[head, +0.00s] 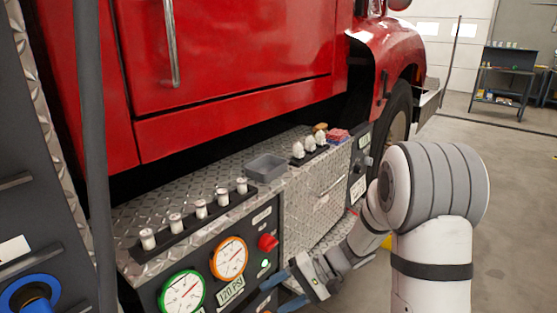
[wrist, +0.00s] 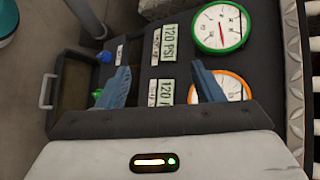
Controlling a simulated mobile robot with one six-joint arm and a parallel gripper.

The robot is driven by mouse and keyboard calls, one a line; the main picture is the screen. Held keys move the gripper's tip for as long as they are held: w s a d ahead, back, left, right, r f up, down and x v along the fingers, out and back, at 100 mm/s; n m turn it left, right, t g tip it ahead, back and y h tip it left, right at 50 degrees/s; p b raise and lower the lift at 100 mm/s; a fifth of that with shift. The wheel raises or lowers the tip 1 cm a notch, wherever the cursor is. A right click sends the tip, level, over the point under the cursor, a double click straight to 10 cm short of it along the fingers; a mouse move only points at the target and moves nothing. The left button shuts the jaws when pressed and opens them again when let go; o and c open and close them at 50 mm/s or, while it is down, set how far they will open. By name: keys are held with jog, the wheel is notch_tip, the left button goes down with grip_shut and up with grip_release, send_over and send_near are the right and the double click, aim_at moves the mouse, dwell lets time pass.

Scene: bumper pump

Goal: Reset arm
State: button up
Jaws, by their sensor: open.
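My gripper (head: 281,291) is at the lower middle of the head view, in front of the pump panel (head: 262,223) on the red truck's side. Its two blue fingers are apart with nothing between them. In the wrist view the open gripper (wrist: 160,66) faces the panel, with 120 PSI labels showing between and beyond the fingers. The green-ringed gauge (head: 183,293) and the orange-ringed gauge (head: 229,258) are left of the gripper in the head view. My right finger overlaps the orange gauge's edge in the wrist view. A red knob (head: 267,242) sits above the gripper.
The diamond-plate bumper top (head: 168,209) carries a row of white-capped fittings (head: 200,208), a grey tray (head: 265,167), white nozzles (head: 298,150) and a red item (head: 337,135). A dark pole (head: 92,150) stands at left. The floor at right (head: 515,200) is open.

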jog(key=s+d+r+t+h+p, duration=0.1)
jog(key=s+d+r+h+p, duration=0.3)
jog(key=r, duration=0.5)
jog(key=s+d+r+n+t+h+p, duration=0.1)
jog(key=s+d+r+h+p, duration=0.3)
jog(key=r, duration=0.5)
jog(key=s+d+r+t+h+p, duration=0.3)
jog(key=s+d+r+p, duration=0.3)
jog(key=r+p, duration=0.2)
jog(key=shift+s+d+r+h, duration=0.25)
jog(key=shift+r+h, duration=0.15)
jog(key=shift+r, duration=0.35)
